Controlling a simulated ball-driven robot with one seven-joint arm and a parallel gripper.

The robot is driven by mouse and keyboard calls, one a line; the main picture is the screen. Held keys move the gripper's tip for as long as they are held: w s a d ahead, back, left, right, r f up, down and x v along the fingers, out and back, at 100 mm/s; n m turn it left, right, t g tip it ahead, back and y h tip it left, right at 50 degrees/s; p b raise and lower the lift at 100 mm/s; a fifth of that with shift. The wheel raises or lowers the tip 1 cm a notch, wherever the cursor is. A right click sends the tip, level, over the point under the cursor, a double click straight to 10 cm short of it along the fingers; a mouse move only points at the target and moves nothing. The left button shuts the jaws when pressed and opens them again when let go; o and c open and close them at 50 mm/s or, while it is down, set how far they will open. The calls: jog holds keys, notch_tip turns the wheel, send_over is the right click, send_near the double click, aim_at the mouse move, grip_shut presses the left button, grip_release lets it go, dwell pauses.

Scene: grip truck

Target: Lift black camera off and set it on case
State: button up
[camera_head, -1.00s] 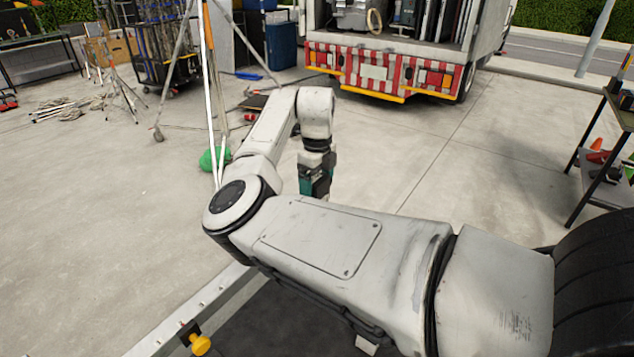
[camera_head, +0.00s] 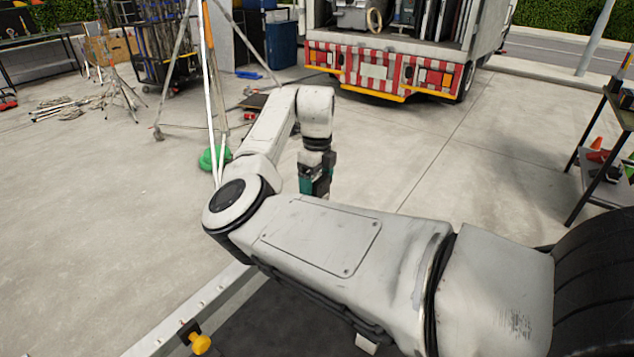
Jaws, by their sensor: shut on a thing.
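My gripper (camera_head: 316,186) hangs at the end of my bent arm, in the middle of the view, pointing down. Its black and teal end is partly hidden behind my forearm. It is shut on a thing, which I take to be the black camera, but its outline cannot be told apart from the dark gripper. I cannot make out the case in this view.
A tall tripod (camera_head: 207,60) stands left of my arm, with a green round thing (camera_head: 212,158) at its foot. A truck (camera_head: 385,68) with red and white stripes stands behind. A shelf (camera_head: 605,150) is at the right. Open concrete lies between truck and shelf.

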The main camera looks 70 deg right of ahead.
aim_at(317, 175)
jog(key=shift+r+p, duration=1)
jog(key=shift+r, duration=0.3)
jog(key=shift+r+p, duration=1.95)
jog(key=shift+r, duration=0.55)
jog(key=shift+r+p, duration=0.75)
jog(key=shift+r, duration=0.6)
notch_tip(317, 175, up, 11)
jog(key=shift+f, duration=0.15)
dwell(0.6)
